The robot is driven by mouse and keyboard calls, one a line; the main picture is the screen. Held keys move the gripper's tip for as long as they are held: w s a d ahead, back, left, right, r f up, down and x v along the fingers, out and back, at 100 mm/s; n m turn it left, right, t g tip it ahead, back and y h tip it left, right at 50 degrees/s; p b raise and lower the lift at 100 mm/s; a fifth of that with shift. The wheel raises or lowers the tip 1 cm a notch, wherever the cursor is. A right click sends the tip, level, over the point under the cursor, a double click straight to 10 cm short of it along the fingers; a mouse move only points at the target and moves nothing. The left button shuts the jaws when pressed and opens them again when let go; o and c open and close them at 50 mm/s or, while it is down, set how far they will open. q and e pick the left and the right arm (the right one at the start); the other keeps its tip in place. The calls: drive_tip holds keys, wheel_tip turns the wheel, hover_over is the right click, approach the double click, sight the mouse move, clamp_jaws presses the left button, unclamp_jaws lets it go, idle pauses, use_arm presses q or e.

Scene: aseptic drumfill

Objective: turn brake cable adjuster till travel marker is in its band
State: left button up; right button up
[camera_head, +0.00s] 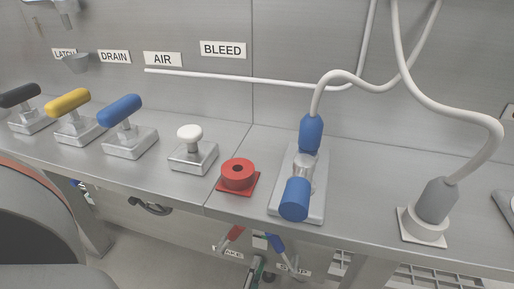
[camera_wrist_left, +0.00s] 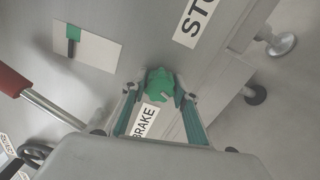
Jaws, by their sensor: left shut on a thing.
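A green knob (camera_wrist_left: 160,78), the adjuster, shows in the left wrist view beside the BRAKE label (camera_wrist_left: 145,121). My left gripper (camera_wrist_left: 158,92) is shut on it, one teal finger on each side. A pale plate (camera_wrist_left: 101,54) to the upper left carries a green patch (camera_wrist_left: 73,32) with a short dark bar (camera_wrist_left: 70,48) touching its lower end. I cannot tell for sure which part is the travel marker. In the head view this area lies below the bench front edge, small and partly hidden. My right gripper is in neither view.
A red-handled rod (camera_wrist_left: 12,82) is left of the knob. In the head view, the bench carries yellow (camera_head: 68,102) and blue (camera_head: 120,109) handles, a white knob (camera_head: 190,132), a red knob (camera_head: 238,173) and a blue hose fitting (camera_head: 295,199).

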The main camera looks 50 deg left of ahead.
use_arm(q)
drive_tip(key=shift+w+a, duration=0.1)
drive_tip(key=o, duration=1.1)
